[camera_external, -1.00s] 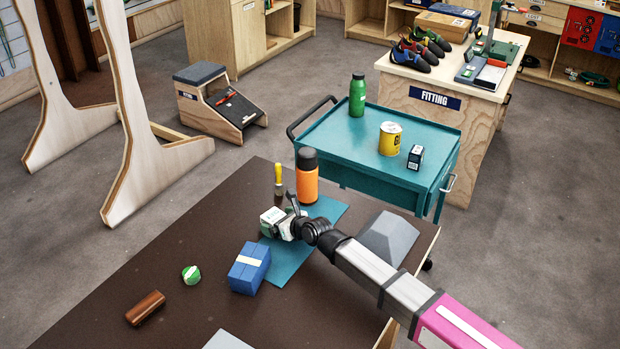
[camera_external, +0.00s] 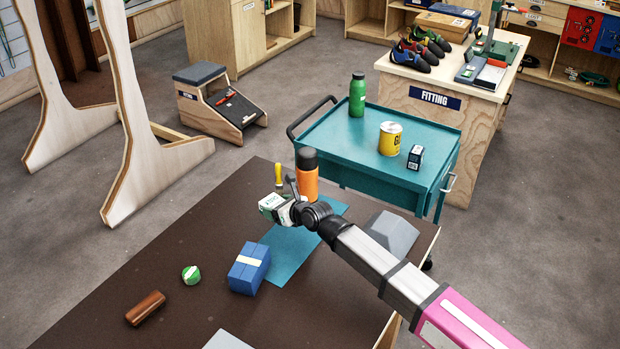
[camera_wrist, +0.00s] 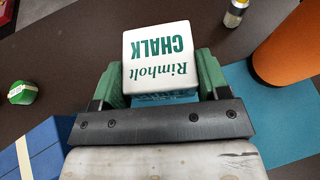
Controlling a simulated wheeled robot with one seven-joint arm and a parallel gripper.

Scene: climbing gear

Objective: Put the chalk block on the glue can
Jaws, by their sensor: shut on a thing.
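The chalk block (camera_wrist: 158,62) is white with green lettering and sits between the two green fingers of my gripper (camera_wrist: 160,80) in the wrist view. In the outside view my gripper (camera_external: 283,206) is shut on the chalk block (camera_external: 270,203) and holds it above the brown table, near the blue mat. The glue can (camera_external: 390,138) is yellow with a white lid. It stands upright on the teal cart, apart from my gripper, to its upper right. The top of the can looks clear.
The teal cart (camera_external: 345,150) also holds a green bottle (camera_external: 357,95) and a small dark box (camera_external: 415,157). An orange bottle (camera_external: 307,183) and a yellow-handled tool (camera_external: 278,174) stand close behind my gripper. A blue box (camera_external: 249,268) lies on the table (camera_external: 190,230).

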